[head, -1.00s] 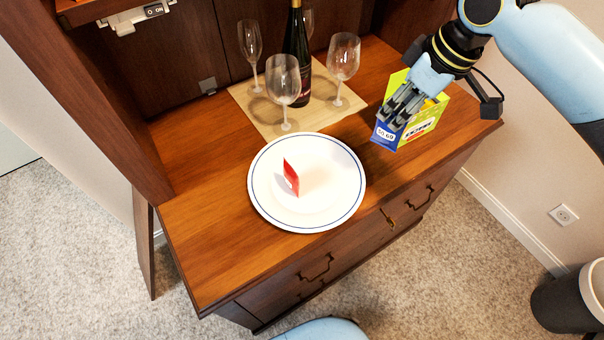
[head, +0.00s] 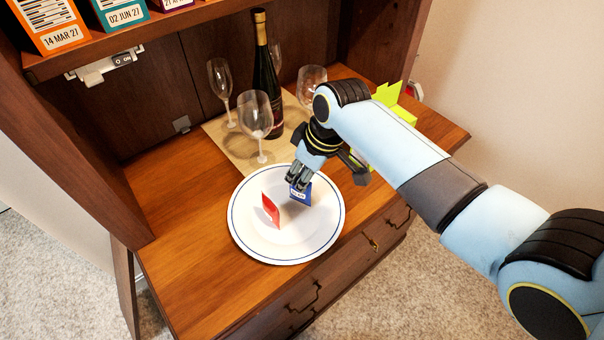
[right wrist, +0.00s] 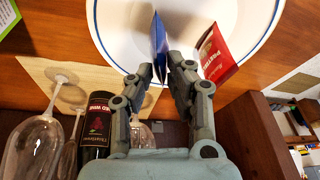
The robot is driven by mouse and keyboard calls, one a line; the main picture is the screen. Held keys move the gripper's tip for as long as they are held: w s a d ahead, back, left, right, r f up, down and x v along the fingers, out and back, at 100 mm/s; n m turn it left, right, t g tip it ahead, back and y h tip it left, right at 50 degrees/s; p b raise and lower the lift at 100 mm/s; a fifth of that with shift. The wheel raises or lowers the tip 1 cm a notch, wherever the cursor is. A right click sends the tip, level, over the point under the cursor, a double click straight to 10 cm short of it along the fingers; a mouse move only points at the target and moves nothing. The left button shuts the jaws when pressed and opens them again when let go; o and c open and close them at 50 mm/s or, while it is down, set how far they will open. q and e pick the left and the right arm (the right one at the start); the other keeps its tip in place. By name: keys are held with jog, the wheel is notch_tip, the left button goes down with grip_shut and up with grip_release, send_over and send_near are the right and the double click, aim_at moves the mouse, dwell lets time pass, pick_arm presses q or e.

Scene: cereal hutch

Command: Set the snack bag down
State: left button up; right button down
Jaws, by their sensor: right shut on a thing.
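My right gripper (head: 299,182) is over the right part of the white plate (head: 240,240). It is shut on a small blue snack bag (head: 301,194) held upright between its fingertips. The blue bag also shows edge-on at the fingers (right wrist: 162,62) in the right wrist view (right wrist: 160,42). I cannot tell whether its lower edge touches the plate. A red packet (head: 270,211) stands on the plate, left of the blue bag and apart from it; it also shows in the right wrist view (right wrist: 214,52). My left gripper is not in view.
Wine glasses (head: 256,116) and a dark bottle (head: 265,85) stand on a beige mat (head: 217,132) behind the plate. A yellow-green box (head: 400,122) stands at the right, partly behind my arm. Boxes (head: 45,22) line the shelf above. The wooden top (head: 185,270) left of the plate is bare.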

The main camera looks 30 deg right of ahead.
jog(key=shift+f, duration=0.25)
jog(key=c, duration=1.2)
grip_release()
jog(key=shift+c, duration=0.2)
jog(key=v, duration=1.2)
jog(key=shift+p, duration=0.4)
jog(key=shift+s, duration=0.15)
